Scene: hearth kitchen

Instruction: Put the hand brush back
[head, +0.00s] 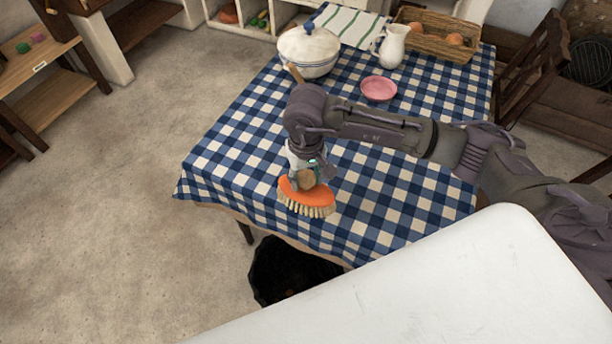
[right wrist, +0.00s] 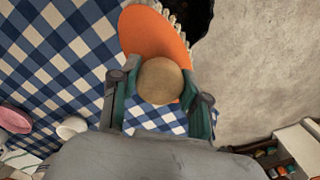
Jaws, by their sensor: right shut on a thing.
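The hand brush (head: 305,196) has an orange oval body, pale bristles and a round wooden knob. My right gripper (head: 307,176) is shut on it, with the knob between the fingers. The brush is over the near left part of the checked table (head: 400,195); I cannot tell whether the bristles touch the cloth. In the right wrist view, the orange body (right wrist: 150,35) lies beyond the tan knob, with a finger on each side. The bristles show along its edge. My left gripper is not in view.
On the table are a lidded white pot (head: 309,58), a pink bowl (head: 378,88), a white jug (head: 393,46), a striped towel (head: 345,22) and a basket (head: 432,42). A dark container (head: 285,272) stands below the near edge. Wooden shelves (head: 50,100) stand left; the floor between is clear.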

